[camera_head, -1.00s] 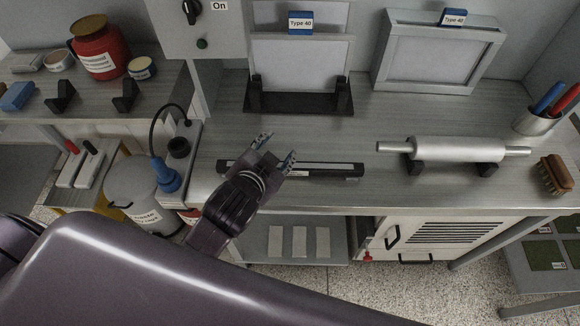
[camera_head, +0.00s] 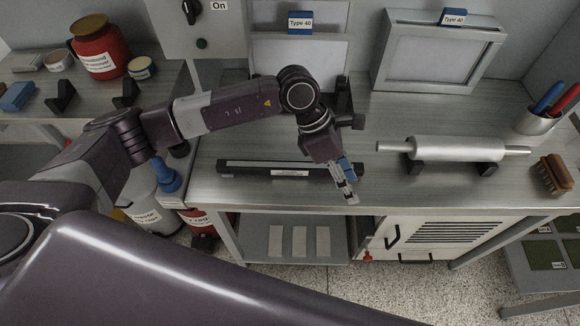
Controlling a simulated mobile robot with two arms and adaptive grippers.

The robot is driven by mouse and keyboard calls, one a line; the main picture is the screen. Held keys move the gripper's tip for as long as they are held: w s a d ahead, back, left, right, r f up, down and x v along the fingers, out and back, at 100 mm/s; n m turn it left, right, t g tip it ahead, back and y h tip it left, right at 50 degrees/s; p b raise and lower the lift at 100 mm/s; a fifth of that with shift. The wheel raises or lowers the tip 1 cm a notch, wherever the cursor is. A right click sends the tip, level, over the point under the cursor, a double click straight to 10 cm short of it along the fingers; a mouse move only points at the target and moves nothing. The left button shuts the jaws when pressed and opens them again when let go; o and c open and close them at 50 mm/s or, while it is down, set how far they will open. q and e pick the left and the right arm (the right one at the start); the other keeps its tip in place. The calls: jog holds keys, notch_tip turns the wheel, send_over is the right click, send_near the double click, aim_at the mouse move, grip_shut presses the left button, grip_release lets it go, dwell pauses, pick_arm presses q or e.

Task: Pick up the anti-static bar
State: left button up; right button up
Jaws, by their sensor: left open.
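The anti-static bar appears to be the long black bar (camera_head: 270,168) with a pale label, lying flat along the front of the grey bench. My left gripper (camera_head: 348,184) is open and points down and toward the front edge at the bar's right end. It covers part of that end. I cannot tell how high it is above the bar or whether it touches it. Nothing shows between its fingers. My right gripper is not in view.
A silver roller (camera_head: 455,149) rests on black supports at right, beside a brown brush (camera_head: 552,174). A framed screen (camera_head: 435,55) and a black-based stand (camera_head: 270,100) are at the back. A pen cup (camera_head: 537,121) is at far right.

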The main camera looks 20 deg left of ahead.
aim_at(290, 165)
pick_arm(q)
jog(key=w+a+y, duration=0.1)
jog(key=a+y, duration=0.1)
jog(key=a, duration=0.3)
jog(key=w+a+y, duration=0.2)
jog(key=a, duration=0.3)
jog(key=w+a+f+t+y, duration=0.1)
jog(key=w+a+y, duration=0.1)
jog(key=a, duration=0.3)
jog(key=shift+w+a+f, duration=0.1)
jog(key=shift+w+a, duration=0.1)
jog(key=shift+a, duration=0.1)
jog(key=shift+a+f, duration=0.2)
jog(key=shift+f, duration=0.1)
jog(key=shift+f+p, duration=0.45)
jog(key=shift+f, duration=0.1)
jog(key=shift+d+f+p, duration=0.1)
jog(key=shift+f+p, duration=0.55)
jog(key=shift+f, duration=0.1)
notch_tip(290, 165, down, 4)
jog(key=shift+r+p, duration=0.25)
jog(key=shift+p, duration=0.6)
jog(key=shift+w+f, duration=0.1)
jog(key=shift+f, duration=0.35)
jog(key=shift+c, duration=0.4)
grip_shut()
jog(key=shift+d+r, duration=0.1)
